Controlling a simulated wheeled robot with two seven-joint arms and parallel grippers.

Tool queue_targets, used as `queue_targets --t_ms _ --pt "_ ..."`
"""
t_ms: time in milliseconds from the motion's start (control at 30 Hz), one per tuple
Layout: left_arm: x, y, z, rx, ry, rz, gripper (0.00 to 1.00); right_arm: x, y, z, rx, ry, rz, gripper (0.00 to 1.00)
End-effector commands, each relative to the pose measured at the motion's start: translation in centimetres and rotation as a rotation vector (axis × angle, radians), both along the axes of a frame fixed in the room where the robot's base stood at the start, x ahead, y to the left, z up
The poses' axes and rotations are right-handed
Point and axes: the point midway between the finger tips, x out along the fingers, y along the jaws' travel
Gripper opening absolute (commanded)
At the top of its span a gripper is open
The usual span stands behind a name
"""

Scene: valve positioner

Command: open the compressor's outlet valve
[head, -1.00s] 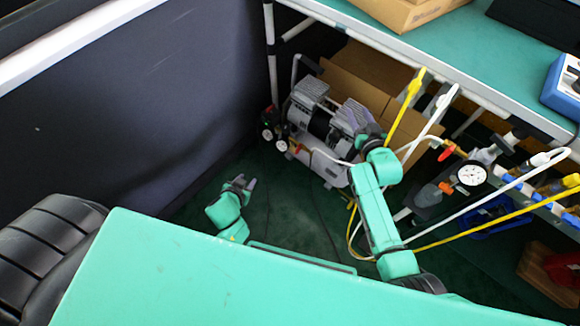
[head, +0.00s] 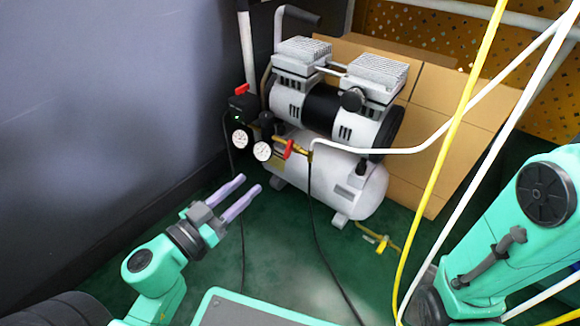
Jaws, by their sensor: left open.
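The compressor (head: 340,165) stands on the dark green floor, with a silver tank below and a black-and-grey motor on top. Its outlet valve has a small red lever (head: 288,150) on a brass fitting at the tank's left end, beside the gauges. The lever looks steeply tilted, across the brass line; its exact angle is hard to tell. A white hose (head: 385,151) leaves the fitting to the right. My left gripper (head: 251,184) is open and empty, below and left of the valve, its two pale purple fingers pointing up toward it, apart from it. My right gripper is out of view.
Two round gauges (head: 262,151) and a black switch box with a red knob (head: 241,90) sit left of the lever. A dark wall (head: 110,110) bounds the left. Cardboard boxes (head: 430,130) stand behind. Yellow and white hoses (head: 452,125) cross the right side.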

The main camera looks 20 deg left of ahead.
Motion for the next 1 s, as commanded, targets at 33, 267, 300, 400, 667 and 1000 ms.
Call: queue_targets --t_ms 33,267,300,400,667,1000 --pt "0.5 -0.3 0.2 0.002 -0.002 -0.003 0.42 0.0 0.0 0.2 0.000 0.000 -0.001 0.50" --pt "5.6 -2.1 0.5 0.010 -0.008 -0.001 0.42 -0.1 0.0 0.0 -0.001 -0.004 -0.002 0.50" --pt "6.5 -2.5 0.6 0.007 -0.006 0.000 0.42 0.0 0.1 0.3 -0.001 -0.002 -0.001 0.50" --pt "8.8 -3.3 0.7 0.006 -0.007 0.003 0.42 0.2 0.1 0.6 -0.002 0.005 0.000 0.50" --pt "12.8 -4.9 0.4 0.002 -0.002 0.005 0.42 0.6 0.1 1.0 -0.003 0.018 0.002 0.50" --pt "13.2 -5.1 0.2 0.001 0.001 0.005 0.27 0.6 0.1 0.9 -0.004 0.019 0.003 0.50"
